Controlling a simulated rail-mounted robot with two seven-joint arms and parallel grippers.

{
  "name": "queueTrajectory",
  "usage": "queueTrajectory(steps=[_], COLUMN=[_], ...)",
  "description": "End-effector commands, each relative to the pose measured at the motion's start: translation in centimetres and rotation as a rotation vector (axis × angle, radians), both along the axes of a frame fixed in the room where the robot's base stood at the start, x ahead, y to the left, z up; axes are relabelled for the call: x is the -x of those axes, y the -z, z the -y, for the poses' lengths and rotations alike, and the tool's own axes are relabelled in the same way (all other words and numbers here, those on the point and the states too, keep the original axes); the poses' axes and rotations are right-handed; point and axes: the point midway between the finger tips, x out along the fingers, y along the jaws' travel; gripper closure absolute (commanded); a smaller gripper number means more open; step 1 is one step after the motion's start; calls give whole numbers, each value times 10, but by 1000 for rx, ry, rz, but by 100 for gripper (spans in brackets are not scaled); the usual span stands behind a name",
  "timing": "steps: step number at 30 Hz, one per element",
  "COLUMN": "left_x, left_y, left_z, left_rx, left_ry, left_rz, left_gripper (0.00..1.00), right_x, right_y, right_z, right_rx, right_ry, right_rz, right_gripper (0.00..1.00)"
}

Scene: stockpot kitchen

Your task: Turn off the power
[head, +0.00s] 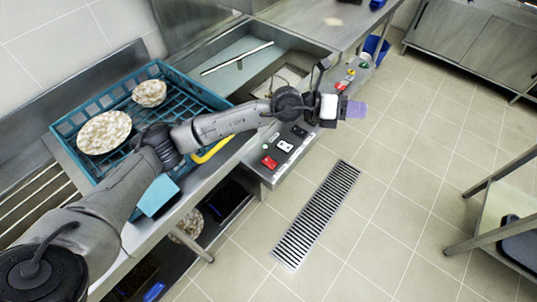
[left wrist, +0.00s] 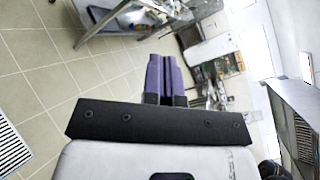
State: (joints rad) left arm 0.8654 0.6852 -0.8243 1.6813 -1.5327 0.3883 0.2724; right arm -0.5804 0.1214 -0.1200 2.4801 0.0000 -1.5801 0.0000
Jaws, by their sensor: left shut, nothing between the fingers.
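A control panel (head: 263,178) on the front of the steel unit carries a red switch (head: 269,162), a white switch (head: 285,146) and a black switch (head: 299,131), with a small green light beside them. Farther right, a second panel section has a red button (head: 341,86), a yellow one and a green button (head: 364,65). My left gripper (head: 357,109) has purple fingers and is out over the floor, to the right of the switches and apart from them. Its fingers show shut and empty in the left wrist view (left wrist: 164,60). My right gripper is not in view.
A blue dish rack (head: 72,132) with bowls (head: 104,132) stands left on the counter, partly behind my left arm. A steel sink or basin lies behind the panel. A floor drain (head: 316,216) and open tiles lie in front. A table (head: 500,215) stands at right.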

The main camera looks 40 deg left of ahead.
Motion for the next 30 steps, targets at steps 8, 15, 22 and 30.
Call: queueTrajectory(steps=[8,15,22,30], left_x=[1,23,48,65], left_y=[104,164,183,186], left_z=[-53,-121,-169,-192], left_rx=[-545,-919,-1136,-1238], left_ry=[24,-37,-113,-168], left_rz=[-289,-604,-847,-986], left_gripper=[100,100,100,100], right_x=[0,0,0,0], right_y=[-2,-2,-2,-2], right_z=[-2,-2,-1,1], right_rx=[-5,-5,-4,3], right_ry=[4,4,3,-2], right_rz=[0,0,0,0], right_gripper=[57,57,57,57])
